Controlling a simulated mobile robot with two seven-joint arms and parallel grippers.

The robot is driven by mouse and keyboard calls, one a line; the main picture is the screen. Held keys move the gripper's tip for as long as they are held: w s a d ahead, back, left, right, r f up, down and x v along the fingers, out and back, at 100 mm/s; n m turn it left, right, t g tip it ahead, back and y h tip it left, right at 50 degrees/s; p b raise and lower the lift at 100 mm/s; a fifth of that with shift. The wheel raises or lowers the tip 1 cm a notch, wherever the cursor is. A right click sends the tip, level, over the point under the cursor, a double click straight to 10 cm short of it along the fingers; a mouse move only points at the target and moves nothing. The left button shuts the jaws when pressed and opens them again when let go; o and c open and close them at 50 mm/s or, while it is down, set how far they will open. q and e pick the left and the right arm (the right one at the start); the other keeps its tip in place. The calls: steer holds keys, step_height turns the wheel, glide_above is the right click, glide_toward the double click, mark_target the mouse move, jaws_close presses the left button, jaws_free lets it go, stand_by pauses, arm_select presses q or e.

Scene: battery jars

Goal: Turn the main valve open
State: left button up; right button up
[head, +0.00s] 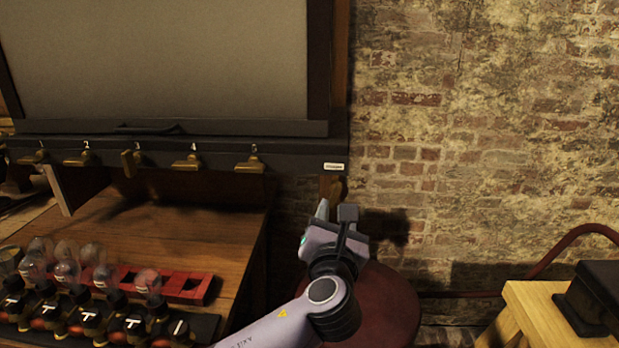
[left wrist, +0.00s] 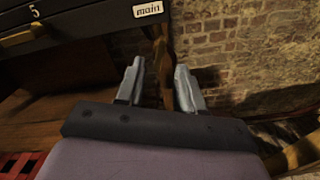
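A white label (head: 334,166), reading "main" in the left wrist view (left wrist: 148,9), sits at the right end of the dark rail. Below it a brownish, brass-like piece (head: 331,187), seemingly the main valve handle, hangs downward. It shows dimly in the left wrist view (left wrist: 160,48), just beyond my fingertips. My left gripper (head: 334,212) is below the label, and its fingers (left wrist: 160,74) are apart with nothing visibly clamped. I cannot tell whether they touch the handle. My right gripper is out of view.
Several numbered brass valves (head: 250,164) line the rail (head: 220,150) to the left. Glass jars (head: 148,283) and a red rack (head: 190,287) stand on the wooden bench (head: 200,230). A dark red round stool (head: 385,300) is below my arm. A brick wall (head: 480,150) stands behind.

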mark_target(336, 196)
arm_select(q)
steer(key=shift+w, duration=3.45)
steer(key=shift+f, duration=0.1)
jaws_close()
